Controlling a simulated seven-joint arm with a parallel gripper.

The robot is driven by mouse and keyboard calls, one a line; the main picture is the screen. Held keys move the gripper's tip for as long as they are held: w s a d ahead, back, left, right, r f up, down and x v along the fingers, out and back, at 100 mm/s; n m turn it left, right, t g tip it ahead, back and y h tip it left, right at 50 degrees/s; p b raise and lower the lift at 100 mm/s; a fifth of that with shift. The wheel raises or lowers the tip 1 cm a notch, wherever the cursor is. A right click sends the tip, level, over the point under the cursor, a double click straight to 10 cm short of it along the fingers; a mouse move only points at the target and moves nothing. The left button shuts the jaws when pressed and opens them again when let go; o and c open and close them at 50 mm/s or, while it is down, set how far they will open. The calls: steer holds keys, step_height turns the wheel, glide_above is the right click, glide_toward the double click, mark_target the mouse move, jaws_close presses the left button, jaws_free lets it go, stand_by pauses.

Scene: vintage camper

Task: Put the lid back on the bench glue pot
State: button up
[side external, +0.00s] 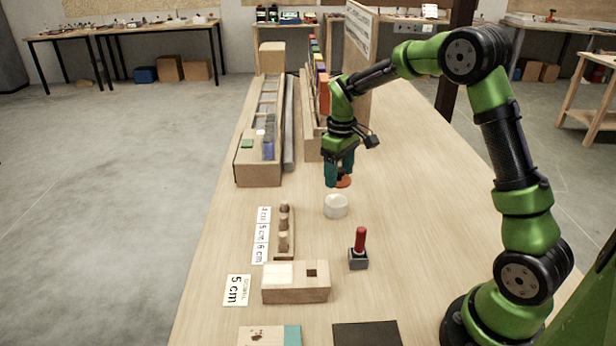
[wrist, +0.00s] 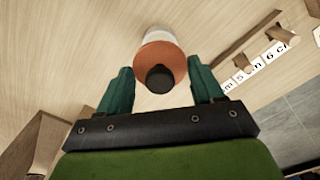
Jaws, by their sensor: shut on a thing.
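The glue pot (side external: 336,207) is a small white round pot standing upright on the bench. The lid (side external: 343,182) is an orange disc; the wrist view shows its top (wrist: 170,55) with a dark knob (wrist: 160,78). My gripper (side external: 338,178) points down, shut on the lid, with a teal finger on each side of it. In the side view the lid is above and slightly beyond the pot, apart from it. In the wrist view the lid covers most of the pot, leaving only its white far edge (wrist: 158,32) visible. The exact finger contact is not clear.
A wooden peg holder (side external: 284,232) with number cards stands left of the pot. A red-handled tool (side external: 359,247) stands in front, near a wooden block (side external: 296,283). A long wooden box (side external: 258,165) lies behind left. The bench right of the pot is clear.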

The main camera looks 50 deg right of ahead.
mark_target(336, 201)
steer(key=shift+w+d+r, duration=0.15)
steer(key=shift+w+r, duration=0.15)
steer(key=shift+f, duration=3.15)
steer(key=shift+f, duration=0.15)
steer(key=o, duration=1.1)
steer(key=shift+o, duration=0.4)
steer(key=shift+r, duration=3.5)
